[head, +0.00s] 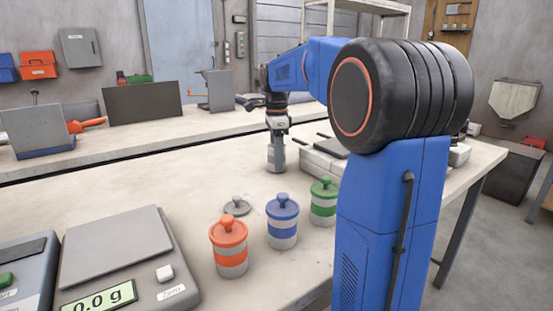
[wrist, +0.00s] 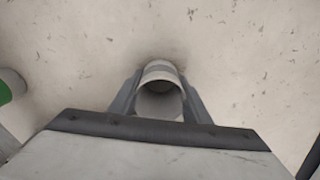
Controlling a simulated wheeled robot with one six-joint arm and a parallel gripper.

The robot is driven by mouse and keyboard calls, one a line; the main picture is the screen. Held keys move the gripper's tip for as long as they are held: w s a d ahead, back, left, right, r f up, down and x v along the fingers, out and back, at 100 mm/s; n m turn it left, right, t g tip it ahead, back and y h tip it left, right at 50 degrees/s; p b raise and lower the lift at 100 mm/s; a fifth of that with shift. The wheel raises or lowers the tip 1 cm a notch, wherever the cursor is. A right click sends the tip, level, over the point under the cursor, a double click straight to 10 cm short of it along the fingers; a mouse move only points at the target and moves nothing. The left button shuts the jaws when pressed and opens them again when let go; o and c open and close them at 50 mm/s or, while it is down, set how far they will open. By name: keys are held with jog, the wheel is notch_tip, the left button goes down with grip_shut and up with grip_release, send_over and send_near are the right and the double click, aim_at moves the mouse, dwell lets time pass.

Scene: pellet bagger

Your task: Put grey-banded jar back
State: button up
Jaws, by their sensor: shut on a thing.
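The grey-banded jar (head: 276,160) is upright under my gripper (head: 277,142), over the middle of the bench. In the wrist view my gripper (wrist: 160,105) is shut on the jar (wrist: 160,72), one finger on each side. The jar's mouth is open, with no lid on it, and I see no pellets inside. I cannot tell whether its base touches the bench. A grey lid with a knob (head: 237,206) lies on the bench nearer the camera, behind the orange-banded jar.
Lidded orange-banded (head: 230,247), blue-banded (head: 283,222) and green-banded (head: 323,203) jars stand in a row at the front. A scale (head: 120,255) reading 0.0 g is at left. Pale blocks (head: 322,163) lie right of the held jar. Bench left of it is clear.

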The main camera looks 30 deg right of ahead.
jog(key=shift+f, duration=0.15)
jog(key=o, duration=1.4)
notch_tip(320, 180, up, 12)
jog(key=shift+r, duration=0.15)
